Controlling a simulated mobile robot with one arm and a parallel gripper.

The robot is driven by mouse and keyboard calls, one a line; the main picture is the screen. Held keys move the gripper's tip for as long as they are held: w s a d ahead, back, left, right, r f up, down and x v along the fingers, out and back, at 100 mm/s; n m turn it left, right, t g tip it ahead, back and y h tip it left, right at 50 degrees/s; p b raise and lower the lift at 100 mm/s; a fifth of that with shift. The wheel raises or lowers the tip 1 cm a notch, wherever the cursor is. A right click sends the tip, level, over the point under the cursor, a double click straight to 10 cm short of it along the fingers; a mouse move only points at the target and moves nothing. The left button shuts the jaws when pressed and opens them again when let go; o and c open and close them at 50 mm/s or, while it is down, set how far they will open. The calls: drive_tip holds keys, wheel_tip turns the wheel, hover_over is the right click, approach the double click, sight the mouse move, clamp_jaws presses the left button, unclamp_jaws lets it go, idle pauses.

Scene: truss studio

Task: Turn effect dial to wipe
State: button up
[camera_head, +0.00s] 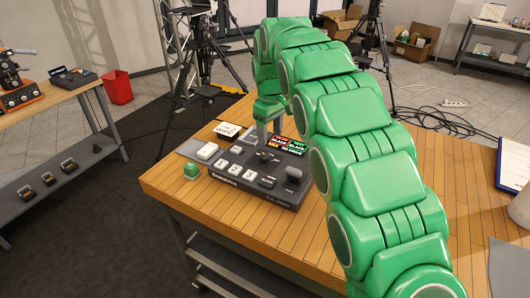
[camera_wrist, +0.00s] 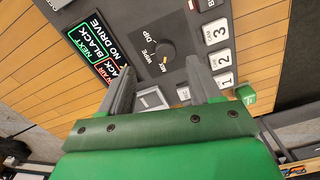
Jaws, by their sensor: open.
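The effect dial (camera_wrist: 177,50) is a round dark knob on the switcher panel in the wrist view. The labels MIX, WIPE and DIP stand beside it, and a small yellow mark shows near MIX. My gripper (camera_wrist: 160,68) is open, with its grey fingers apart and nothing between them. The dial lies just beyond the fingertips, and no contact shows. In the head view the dark switcher (camera_head: 228,181) sits on the wooden table, and my gripper (camera_head: 264,132) points down over its back part. The dial is too small there to make out clearly.
Numbered CAM buttons (camera_wrist: 218,34) lie right of the dial and lit display tiles (camera_wrist: 92,45) lie left in the wrist view. A green block (camera_head: 191,171) and a WIPE card (camera_head: 228,131) lie by the switcher. My arm hides the table's middle; bare wood (camera_head: 290,240) shows in front.

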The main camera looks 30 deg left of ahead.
sight(265, 155)
drive_tip(key=shift+s+a+f, duration=0.15)
drive_tip(key=shift+a+f, duration=0.3)
drive_tip(key=shift+a, duration=0.4)
drive_tip(key=shift+f, duration=3.8)
drive_tip(key=c, duration=1)
drive_tip(key=shift+c, duration=0.2)
